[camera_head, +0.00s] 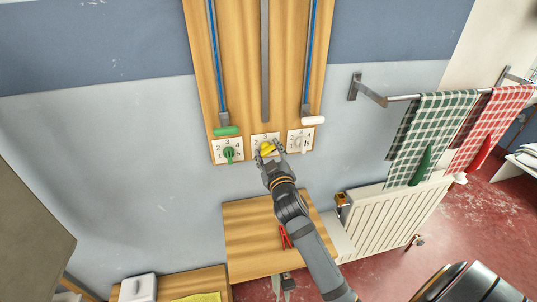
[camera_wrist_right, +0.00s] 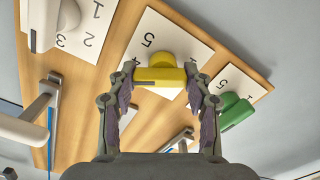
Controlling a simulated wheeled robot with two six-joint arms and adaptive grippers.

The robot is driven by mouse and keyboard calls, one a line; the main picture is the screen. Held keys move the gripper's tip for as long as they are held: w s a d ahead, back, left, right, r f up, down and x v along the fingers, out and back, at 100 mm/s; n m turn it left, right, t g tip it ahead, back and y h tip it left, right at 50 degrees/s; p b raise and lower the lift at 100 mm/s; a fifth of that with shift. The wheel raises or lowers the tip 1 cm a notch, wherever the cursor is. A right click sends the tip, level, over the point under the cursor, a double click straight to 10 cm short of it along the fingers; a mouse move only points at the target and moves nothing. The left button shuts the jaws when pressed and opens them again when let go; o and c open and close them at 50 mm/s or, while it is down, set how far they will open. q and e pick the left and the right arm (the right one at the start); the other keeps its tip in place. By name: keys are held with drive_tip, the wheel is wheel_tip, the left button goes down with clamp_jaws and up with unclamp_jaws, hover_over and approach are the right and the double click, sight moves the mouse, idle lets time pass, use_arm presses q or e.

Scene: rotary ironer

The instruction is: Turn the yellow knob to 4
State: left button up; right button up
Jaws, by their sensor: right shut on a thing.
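The yellow knob (camera_head: 267,148) sits on a white numbered plate (camera_head: 257,138), the middle one of three at the bottom of a wooden wall board. My right gripper (camera_head: 271,157) reaches up to it from below and is shut on it. In the right wrist view the yellow knob (camera_wrist_right: 160,77) is between the two fingers (camera_wrist_right: 157,100). A dark mark shows on its near face. My left gripper is not in view.
A green knob (camera_head: 229,153) is on the left plate and a white knob (camera_head: 301,143) on the right plate, both close by. Green (camera_head: 228,131) and white (camera_head: 313,120) handles hang above. A wooden table (camera_head: 250,230) stands below; a towel rail (camera_head: 400,98) is at right.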

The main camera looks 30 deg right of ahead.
drive_tip(key=o, duration=1.2)
drive_tip(key=shift+c, duration=0.2)
drive_tip(key=v, duration=0.7)
drive_tip(key=shift+s, duration=0.25)
drive_tip(key=shift+a+f, duration=0.1)
